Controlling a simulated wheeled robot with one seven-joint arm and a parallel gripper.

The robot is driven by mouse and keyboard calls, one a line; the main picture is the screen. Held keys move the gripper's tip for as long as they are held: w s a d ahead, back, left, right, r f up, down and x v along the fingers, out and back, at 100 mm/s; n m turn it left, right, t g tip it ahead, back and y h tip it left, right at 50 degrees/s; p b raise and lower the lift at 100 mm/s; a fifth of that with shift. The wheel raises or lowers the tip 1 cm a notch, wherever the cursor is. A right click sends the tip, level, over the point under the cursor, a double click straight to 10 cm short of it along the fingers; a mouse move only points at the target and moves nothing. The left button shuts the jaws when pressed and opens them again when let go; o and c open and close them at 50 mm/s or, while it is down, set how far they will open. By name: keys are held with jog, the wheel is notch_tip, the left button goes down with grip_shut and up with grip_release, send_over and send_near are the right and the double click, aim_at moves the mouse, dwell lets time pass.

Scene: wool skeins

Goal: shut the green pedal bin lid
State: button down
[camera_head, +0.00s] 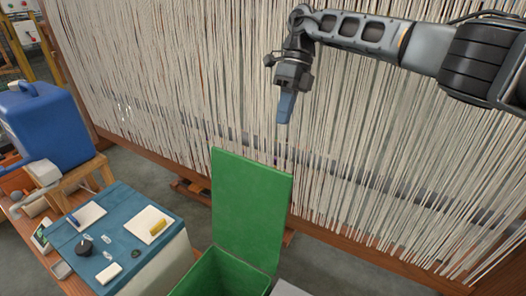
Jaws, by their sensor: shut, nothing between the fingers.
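The green pedal bin (224,275) stands at the bottom centre of the head view, its lower part cut off by the frame edge. Its green lid (250,208) is open, standing upright at the back of the bin. The inside of the bin shows only in part. My gripper (285,108) hangs above and slightly right of the lid's top edge, fingers pointing down. It is shut and empty, and appears apart from the lid.
A loom with white warp threads (180,75) fills the background behind the lid. At left, a teal-covered surface (130,215) holds cards and small items, beside a blue jerrycan (42,125). A pale surface (288,288) adjoins the bin's right side.

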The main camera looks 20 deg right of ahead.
jog(key=s+a+f+b, duration=0.4)
jog(key=a+f, duration=0.3)
jog(key=f, duration=0.1)
jog(key=shift+s+f, duration=0.15)
jog(key=shift+s, duration=0.1)
dwell(0.4)
